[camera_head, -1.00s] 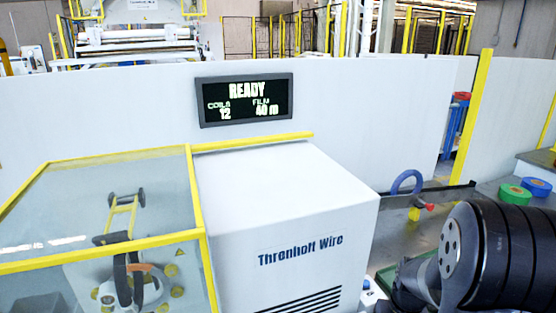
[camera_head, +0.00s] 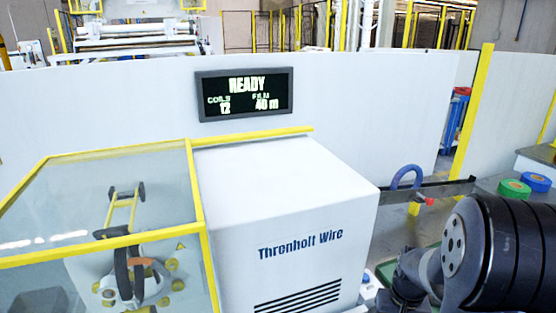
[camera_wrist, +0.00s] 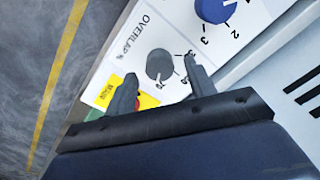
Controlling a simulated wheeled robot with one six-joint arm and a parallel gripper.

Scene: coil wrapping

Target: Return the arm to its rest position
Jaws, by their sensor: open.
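My arm (camera_head: 490,255) reaches in from the lower right of the head view, with its large black joint in front. My gripper's jaws do not show clearly there. In the wrist view my gripper (camera_wrist: 160,72) is open, with its two dark fingers apart and nothing seen held. A grey knob (camera_wrist: 160,63) on the white control panel (camera_wrist: 140,42), labelled "OVERLAP %", appears between the fingertips. Whether the fingers touch it cannot be told.
A blue knob (camera_wrist: 214,8) sits farther up the panel. The display (camera_head: 245,94) reads READY. Green (camera_head: 514,189) and blue (camera_head: 537,183) rolls lie at right.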

